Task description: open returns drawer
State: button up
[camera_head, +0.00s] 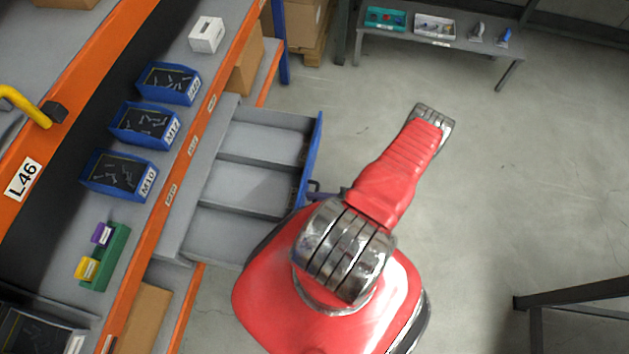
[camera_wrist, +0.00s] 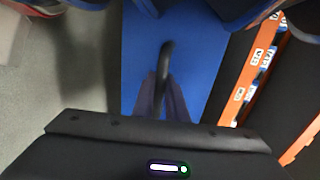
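The drawer (camera_head: 248,186) under the shelf at left is pulled well out. It is grey inside, looks empty and has dividers across it. Its blue front (camera_head: 312,150) faces right; no name on it can be read. In the wrist view the blue front (camera_wrist: 205,60) fills the middle, with a dark curved handle (camera_wrist: 167,55) on it. My gripper (camera_wrist: 162,100) has its two dark fingers closed on either side of the handle. In the head view my gripper (camera_head: 316,190) shows only partly at the drawer front, mostly hidden by my red arm.
Blue bins (camera_head: 168,83) of small parts, a white box (camera_head: 206,35) and a green tray (camera_head: 106,256) stand on the orange-edged shelf. A grey bench (camera_head: 440,45) with tools is at the back. A dark rail (camera_head: 580,293) stands at lower right. The floor to the right is clear.

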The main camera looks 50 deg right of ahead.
jog(key=shift+o, duration=0.9)
jog(key=shift+a+f, duration=0.1)
jog(key=v, duration=1.4)
